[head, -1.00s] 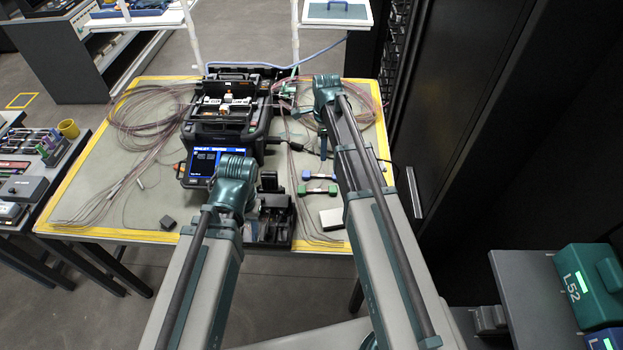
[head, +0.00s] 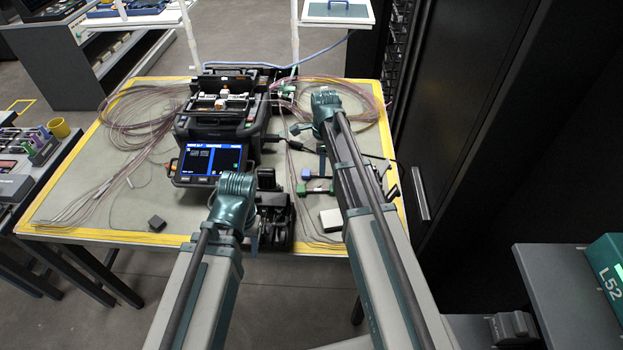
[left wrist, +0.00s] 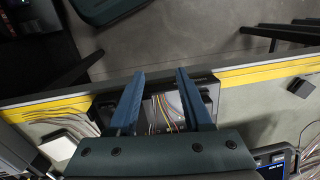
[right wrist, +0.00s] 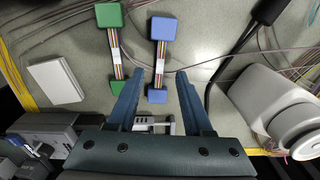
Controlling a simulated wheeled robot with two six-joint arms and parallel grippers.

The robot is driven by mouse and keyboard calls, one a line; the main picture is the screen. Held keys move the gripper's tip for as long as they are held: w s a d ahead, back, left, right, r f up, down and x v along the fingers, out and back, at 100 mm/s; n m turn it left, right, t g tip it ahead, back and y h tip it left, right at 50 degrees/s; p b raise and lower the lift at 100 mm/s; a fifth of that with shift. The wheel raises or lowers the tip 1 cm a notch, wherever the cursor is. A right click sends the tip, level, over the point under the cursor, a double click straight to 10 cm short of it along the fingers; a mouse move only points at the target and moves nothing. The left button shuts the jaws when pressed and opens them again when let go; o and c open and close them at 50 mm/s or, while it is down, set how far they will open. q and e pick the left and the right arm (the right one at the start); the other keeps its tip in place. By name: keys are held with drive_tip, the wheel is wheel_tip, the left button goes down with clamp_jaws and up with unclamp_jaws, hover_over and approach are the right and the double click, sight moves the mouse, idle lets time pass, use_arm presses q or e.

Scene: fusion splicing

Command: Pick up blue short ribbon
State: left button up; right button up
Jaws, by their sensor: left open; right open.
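The blue short ribbon (right wrist: 161,62) is a striped strip with a blue block at each end. In the right wrist view it lies on the bench, lengthwise between the open fingers of my right gripper (right wrist: 157,78). The fingertips straddle its lower part and the gap between them is wider than the ribbon; I cannot tell how high they are above it. In the head view one blue end block (head: 306,174) shows while my right arm hides the rest. My left gripper (left wrist: 160,73) is open and empty over the bench's front part.
A green-ended ribbon (right wrist: 113,55) lies beside the blue one. A white block (right wrist: 56,81) lies further left. A black splicer (head: 217,130) stands mid-bench. Dark cables and thin fibre loops run near the ribbons. A black tray of wires (left wrist: 160,108) is below my left gripper.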

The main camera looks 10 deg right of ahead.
use_arm(q)
wheel_tip(320, 180, down, 3)
drive_tip(key=shift+f+b, duration=0.1)
drive_tip(key=shift+b, duration=0.9)
use_arm(e)
wheel_tip(320, 180, down, 3)
drive_tip(key=shift+r, duration=0.1)
drive_tip(key=shift+c, duration=0.2)
clamp_jaws()
